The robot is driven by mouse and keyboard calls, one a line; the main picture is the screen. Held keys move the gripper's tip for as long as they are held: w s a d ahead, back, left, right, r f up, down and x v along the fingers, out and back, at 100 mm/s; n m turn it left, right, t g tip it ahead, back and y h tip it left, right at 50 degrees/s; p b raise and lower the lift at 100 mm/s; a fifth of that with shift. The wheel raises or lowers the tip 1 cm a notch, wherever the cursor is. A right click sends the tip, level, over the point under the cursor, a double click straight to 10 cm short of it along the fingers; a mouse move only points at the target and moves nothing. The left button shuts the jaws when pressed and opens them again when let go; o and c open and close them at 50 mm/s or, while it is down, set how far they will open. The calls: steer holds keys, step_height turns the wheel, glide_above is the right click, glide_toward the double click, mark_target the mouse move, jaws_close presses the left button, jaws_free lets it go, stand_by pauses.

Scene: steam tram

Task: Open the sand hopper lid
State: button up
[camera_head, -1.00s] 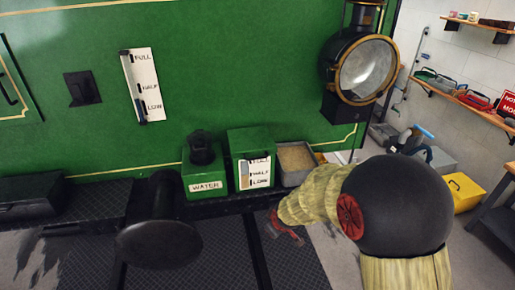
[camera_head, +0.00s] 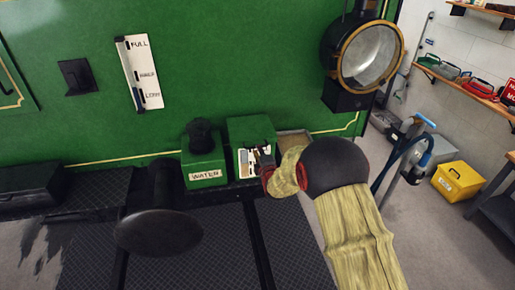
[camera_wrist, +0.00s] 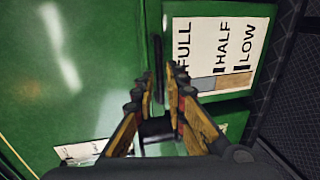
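The green box with the FULL/HALF/LOW gauge (camera_head: 250,130), likely the sand hopper, stands against the green side wall, lid down. It fills much of the wrist view, its gauge plate (camera_wrist: 222,45) at upper right. My gripper (camera_head: 264,158) is at the front of this box, over the gauge's right part. In the wrist view my gripper (camera_wrist: 160,85) is open, its two fingers a small gap apart. A dark narrow bar or slot (camera_wrist: 158,58) lies just beyond and between the fingertips. I cannot tell whether they touch it.
A green WATER box (camera_head: 204,165) with a black cap stands close on the left. An open tray of sandy stuff (camera_head: 293,137) is on the right, partly behind my arm. A big lamp (camera_head: 368,57) is above right. A black round-topped post (camera_head: 160,230) stands front left.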

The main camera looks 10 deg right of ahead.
steer(key=shift+x, duration=1.9)
jaws_close()
